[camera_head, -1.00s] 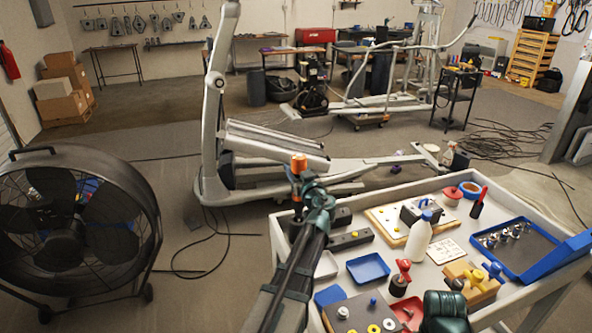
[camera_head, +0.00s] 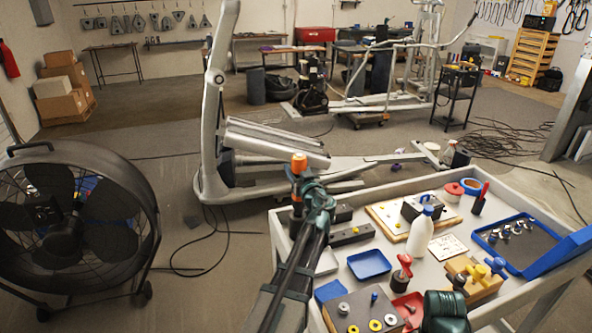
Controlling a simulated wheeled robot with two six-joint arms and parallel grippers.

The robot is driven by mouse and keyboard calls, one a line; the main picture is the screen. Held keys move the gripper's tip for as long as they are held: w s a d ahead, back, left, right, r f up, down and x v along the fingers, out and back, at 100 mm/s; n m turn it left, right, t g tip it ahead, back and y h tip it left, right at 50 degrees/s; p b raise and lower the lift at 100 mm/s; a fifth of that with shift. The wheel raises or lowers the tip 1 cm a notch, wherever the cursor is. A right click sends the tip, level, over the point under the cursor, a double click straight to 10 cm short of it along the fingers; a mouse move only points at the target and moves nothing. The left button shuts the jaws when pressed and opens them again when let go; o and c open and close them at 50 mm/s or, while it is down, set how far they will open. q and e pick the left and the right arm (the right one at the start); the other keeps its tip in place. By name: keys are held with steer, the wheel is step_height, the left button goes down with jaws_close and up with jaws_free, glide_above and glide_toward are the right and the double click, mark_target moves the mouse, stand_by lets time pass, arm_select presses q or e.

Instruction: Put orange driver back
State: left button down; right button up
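The orange driver (camera_head: 299,163) stands roughly upright near the far left corner of the cart, with its orange handle end up. My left gripper (camera_head: 303,188) is at the driver, just below its top, and appears shut on it. The driver's lower part is partly hidden by the gripper, and I cannot tell whether its tip sits in a dark holder block (camera_head: 340,214) or is above it. My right arm shows only as a dark green part at the bottom right of the cart; its fingertips are not visible.
The white cart (camera_head: 410,185) holds a white bottle (camera_head: 420,235), a blue tray (camera_head: 369,264), a red-handled tool (camera_head: 402,272), a wooden block with knobs (camera_head: 470,283) and a large blue bin (camera_head: 520,250). An exercise machine (camera_head: 270,150) stands behind. A fan (camera_head: 75,230) is at left.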

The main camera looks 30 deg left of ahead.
arm_select(q)
steer(key=shift+f+b, duration=1.35)
steer(key=shift+f, duration=0.2)
steer(key=shift+f+b, duration=0.35)
steer(key=shift+b, duration=0.1)
steer(key=shift+c, duration=1)
jaws_free()
